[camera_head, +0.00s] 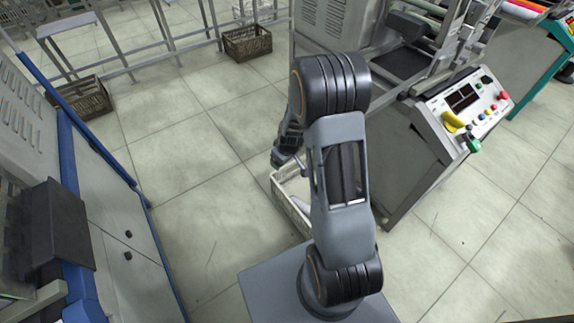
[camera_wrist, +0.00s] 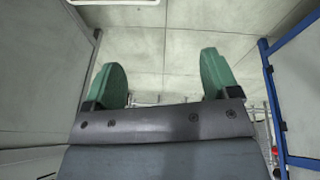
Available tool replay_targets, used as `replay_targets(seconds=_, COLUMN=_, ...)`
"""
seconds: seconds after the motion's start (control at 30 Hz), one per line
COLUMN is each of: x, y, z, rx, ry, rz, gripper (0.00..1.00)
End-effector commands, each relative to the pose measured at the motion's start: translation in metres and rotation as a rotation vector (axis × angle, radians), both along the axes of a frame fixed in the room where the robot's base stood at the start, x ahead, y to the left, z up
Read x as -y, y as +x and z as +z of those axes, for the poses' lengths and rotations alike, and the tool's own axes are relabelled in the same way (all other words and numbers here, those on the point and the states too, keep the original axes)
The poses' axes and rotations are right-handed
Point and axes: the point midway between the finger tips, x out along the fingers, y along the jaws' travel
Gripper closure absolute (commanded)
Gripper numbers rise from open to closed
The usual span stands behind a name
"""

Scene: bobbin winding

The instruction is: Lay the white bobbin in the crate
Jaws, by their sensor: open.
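A pale crate (camera_head: 294,212) stands on the floor near the middle of the head view, partly hidden behind my arm. Something whitish shows inside it, but I cannot tell whether it is the white bobbin. I cannot make out the white bobbin elsewhere. My gripper (camera_wrist: 161,80) shows in the wrist view with two green fingers wide apart. Only bare floor and distant frames show between them, so it is open and empty.
A grey machine with a sloped control panel (camera_head: 466,105) stands right of my arm. A blue-edged cabinet (camera_head: 125,225) is at the left. Dark crates stand by the metal frames, one at the back (camera_head: 247,44) and one at the left (camera_head: 85,99). The tiled floor between is clear.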

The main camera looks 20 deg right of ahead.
Motion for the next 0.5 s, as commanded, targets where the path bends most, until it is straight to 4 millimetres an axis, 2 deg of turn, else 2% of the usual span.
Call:
replay_targets(seconds=0.03, x=-0.009, y=-0.004, z=0.026, rx=0.008, ry=0.017, rz=-0.014, gripper=0.19)
replay_targets(seconds=0.2, x=-0.036, y=-0.036, z=0.095, rx=-0.007, ry=0.071, rz=-0.084, gripper=0.19)
replay_targets(seconds=0.4, x=-0.058, y=-0.089, z=0.156, rx=-0.034, ry=0.102, rz=-0.178, gripper=0.19)
replay_targets(seconds=0.5, x=-0.064, y=-0.116, z=0.176, rx=-0.045, ry=0.107, rz=-0.228, gripper=0.19)
